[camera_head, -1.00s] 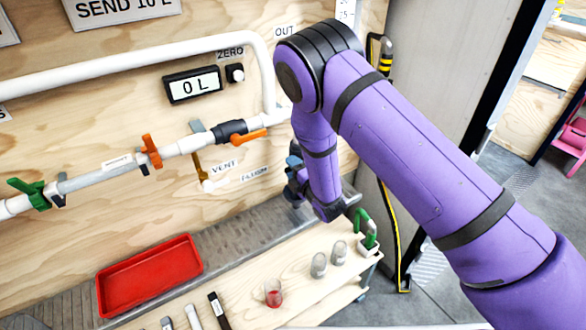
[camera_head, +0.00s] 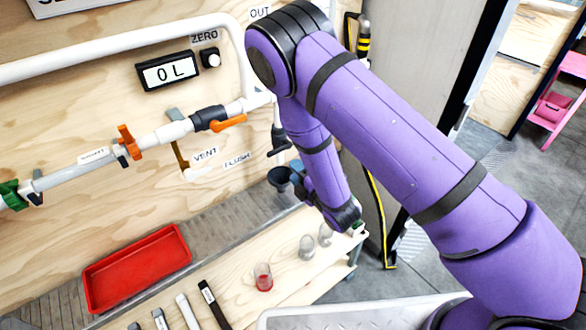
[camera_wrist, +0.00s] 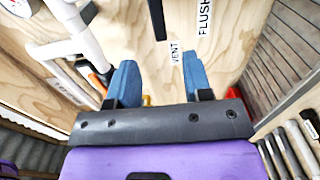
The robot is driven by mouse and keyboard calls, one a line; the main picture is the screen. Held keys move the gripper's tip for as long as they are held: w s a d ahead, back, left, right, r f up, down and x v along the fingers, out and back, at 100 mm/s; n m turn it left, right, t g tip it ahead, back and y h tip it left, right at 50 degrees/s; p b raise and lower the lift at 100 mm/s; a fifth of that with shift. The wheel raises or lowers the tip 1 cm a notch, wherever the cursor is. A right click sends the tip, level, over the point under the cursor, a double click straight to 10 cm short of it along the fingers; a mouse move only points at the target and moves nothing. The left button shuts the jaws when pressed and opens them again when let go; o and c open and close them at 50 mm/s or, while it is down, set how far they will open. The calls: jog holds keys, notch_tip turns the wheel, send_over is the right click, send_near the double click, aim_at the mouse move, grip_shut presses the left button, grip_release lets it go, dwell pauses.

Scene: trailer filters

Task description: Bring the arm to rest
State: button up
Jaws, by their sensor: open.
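My gripper shows in the wrist view (camera_wrist: 160,85) with its two blue fingers apart and nothing between them. In the head view my purple arm reaches in from the right, bends at the black joint and hangs down over the right end of the bench (camera_head: 235,312).
On the bench stand a cup with red contents (camera_head: 263,277) and clear cups (camera_head: 307,247), close to my wrist. A red tray (camera_head: 137,268) lies at left. White pipework with orange handles (camera_head: 128,142) runs along the wall, under a "0 L" display (camera_head: 168,71). A pale grey bin edge (camera_head: 350,312) shows in front.

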dwell(0.4)
jog(key=w+d+r+m+g+h, duration=0.1)
jog(key=w+d+r+m+h, duration=0.25)
jog(key=r, duration=0.35)
jog(key=w+d+r+m+h, duration=0.2)
jog(key=w+r+m, duration=0.1)
jog(key=r+m, duration=0.3)
jog(key=s+d+r+m+g+h, duration=0.25)
jog(key=d+r+m, duration=0.4)
jog(key=r, duration=0.65)
jog(key=s+d+r+m+g, duration=0.35)
jog(key=s+d+r, duration=0.65)
jog(key=s, duration=0.4)
jog(key=s+d+r+m+g+h, duration=0.1)
jog(key=s+d+r+m, duration=0.1)
jog(key=s, duration=0.7)
jog(key=s+d+r+m+g+h, duration=0.1)
jog(key=s+d+m, duration=0.1)
jog(key=s, duration=0.7)
jog(key=shift+s+r+m+g, duration=0.15)
jog(key=shift+r+m+g, duration=0.25)
jog(key=shift+m, duration=0.35)
